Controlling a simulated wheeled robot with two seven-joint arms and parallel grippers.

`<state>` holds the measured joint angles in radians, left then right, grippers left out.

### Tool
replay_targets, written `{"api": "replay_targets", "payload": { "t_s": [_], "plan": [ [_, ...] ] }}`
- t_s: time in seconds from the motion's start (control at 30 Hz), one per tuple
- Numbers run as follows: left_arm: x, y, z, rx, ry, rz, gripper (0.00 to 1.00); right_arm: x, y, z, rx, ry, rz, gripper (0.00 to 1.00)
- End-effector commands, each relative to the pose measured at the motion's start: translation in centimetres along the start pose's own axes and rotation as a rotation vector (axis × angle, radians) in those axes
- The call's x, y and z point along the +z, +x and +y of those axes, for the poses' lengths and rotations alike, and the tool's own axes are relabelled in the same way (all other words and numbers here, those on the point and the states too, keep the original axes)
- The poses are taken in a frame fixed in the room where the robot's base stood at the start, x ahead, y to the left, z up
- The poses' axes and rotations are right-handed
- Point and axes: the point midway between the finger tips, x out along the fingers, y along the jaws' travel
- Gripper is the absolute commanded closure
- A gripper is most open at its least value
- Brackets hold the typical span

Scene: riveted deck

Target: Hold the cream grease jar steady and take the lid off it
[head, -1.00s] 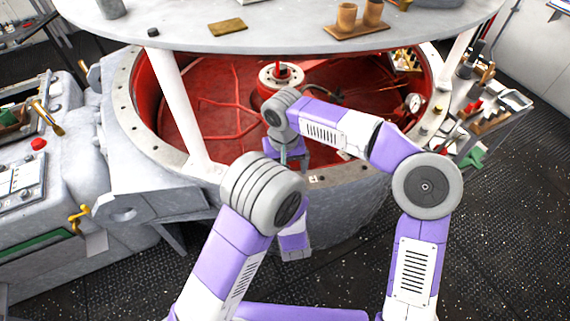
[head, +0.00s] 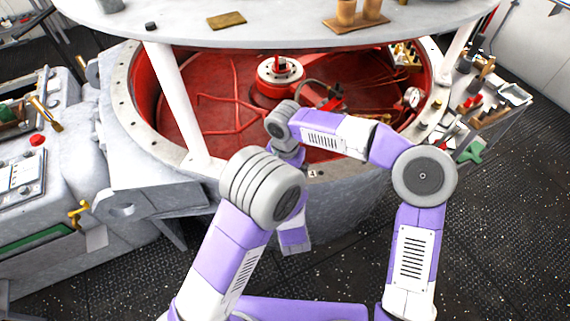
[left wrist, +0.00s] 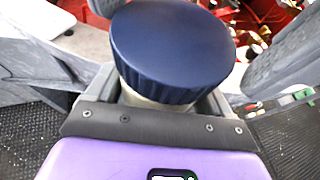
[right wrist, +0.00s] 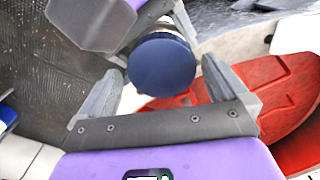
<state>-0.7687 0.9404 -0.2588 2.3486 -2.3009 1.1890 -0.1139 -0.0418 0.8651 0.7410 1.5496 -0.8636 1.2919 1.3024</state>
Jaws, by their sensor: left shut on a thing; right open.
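The cream grease jar (left wrist: 150,97) stands between the fingers of my left gripper (left wrist: 160,92), which is shut on its body. Only a narrow strip of the pale body shows under the wide, ribbed dark blue lid (left wrist: 172,45). The lid sits on the jar. In the right wrist view the round top of the lid (right wrist: 162,66) appears between and beyond the fingertips of my right gripper (right wrist: 163,75). That gripper is open and empty, with one finger on each side of the lid in the picture; I see no contact. In the head view my arms hide the jar and both grippers.
A round grey-rimmed pit (head: 135,115) with a red floor (head: 190,105) lies ahead. A pale round tabletop (head: 290,38) stands above it on white posts. A grey machine (head: 75,150) is at the left. A cluttered tool bench (head: 500,110) is at the right.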

Motion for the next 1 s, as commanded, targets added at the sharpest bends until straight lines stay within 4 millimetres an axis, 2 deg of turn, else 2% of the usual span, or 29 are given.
{"api": "replay_targets", "payload": {
  "t_s": [0.1, 0.37, 0.47, 0.73, 0.77, 0.87, 1.0],
  "plan": [
    [0.08, 0.00, -0.02, 0.000, -0.001, -0.002, 1.00, 0.03, 0.72, -0.01, -0.001, -0.002, -0.001, 0.00],
    [0.08, 0.00, -0.02, 0.000, -0.001, -0.002, 1.00, 0.02, 0.85, -0.01, -0.001, -0.001, 0.000, 0.00],
    [0.08, 0.00, -0.02, 0.000, -0.001, -0.002, 1.00, 0.02, 0.83, -0.01, -0.001, -0.001, 0.000, 0.12],
    [0.08, 0.03, 0.04, 0.002, -0.001, -0.002, 1.00, 0.02, 0.82, 0.03, 0.001, -0.001, 0.000, 0.54],
    [0.08, 0.03, 0.05, 0.002, -0.001, -0.002, 1.00, 0.02, 0.83, 0.04, 0.001, -0.001, 0.000, 0.57],
    [0.08, 0.04, 0.09, 0.003, -0.002, -0.002, 1.00, 0.02, 0.82, 0.06, 0.002, -0.018, 0.000, 0.57],
    [0.08, 0.06, 0.13, 0.004, -0.002, -0.002, 1.00, 0.02, 0.76, 0.08, 0.003, -0.156, 0.000, 0.57]
  ]
}}
